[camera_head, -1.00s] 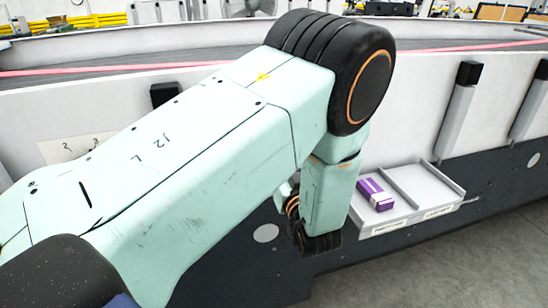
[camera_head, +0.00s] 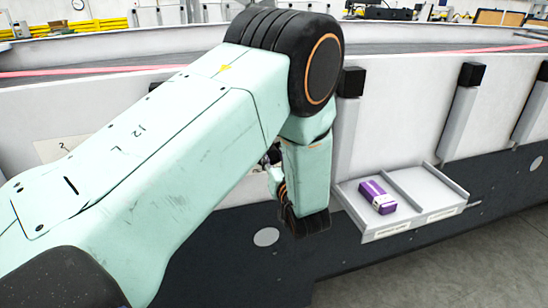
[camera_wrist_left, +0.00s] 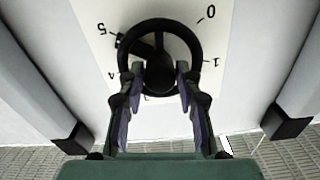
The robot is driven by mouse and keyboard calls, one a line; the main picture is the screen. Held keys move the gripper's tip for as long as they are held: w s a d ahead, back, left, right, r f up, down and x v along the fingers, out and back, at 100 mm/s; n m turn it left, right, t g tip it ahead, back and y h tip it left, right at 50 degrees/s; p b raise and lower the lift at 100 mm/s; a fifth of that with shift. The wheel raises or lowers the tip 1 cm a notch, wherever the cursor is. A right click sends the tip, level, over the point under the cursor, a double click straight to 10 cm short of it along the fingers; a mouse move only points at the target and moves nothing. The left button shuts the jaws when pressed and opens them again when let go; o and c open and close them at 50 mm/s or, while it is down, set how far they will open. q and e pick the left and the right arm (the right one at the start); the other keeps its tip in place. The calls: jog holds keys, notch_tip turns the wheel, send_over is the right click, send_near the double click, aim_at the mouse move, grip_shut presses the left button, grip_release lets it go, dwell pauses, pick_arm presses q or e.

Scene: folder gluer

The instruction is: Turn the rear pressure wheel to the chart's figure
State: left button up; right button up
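In the left wrist view a black pressure wheel (camera_wrist_left: 194,40) with a dark hub stands in front of a pale dial plate (camera_wrist_left: 100,18). The figures 0, 1 and 5 are readable around it, and a 4 shows partly. A small dark nub (camera_wrist_left: 119,41) is at the rim's upper left, near the 5. My left gripper (camera_wrist_left: 160,76) reaches over the wheel's lower part, its fingers apart on either side of the hub. I cannot tell whether they touch it. In the head view my left arm hides the wheel and the fingertips. My right gripper is out of view.
A grey two-part tray (camera_head: 408,186) on the machine's side holds a purple and white box (camera_head: 378,197) in its left part. Black-capped posts (camera_head: 462,112) stand along the white panel. A pale sheet with figures (camera_head: 62,150) shows at the left, partly behind my arm.

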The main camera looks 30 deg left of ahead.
pick_arm(q)
jog(key=shift+s+d+r, duration=0.1)
jog(key=shift+s, duration=0.05)
jog(key=shift+c, duration=0.8)
grip_shut()
jog(key=shift+n, duration=0.3)
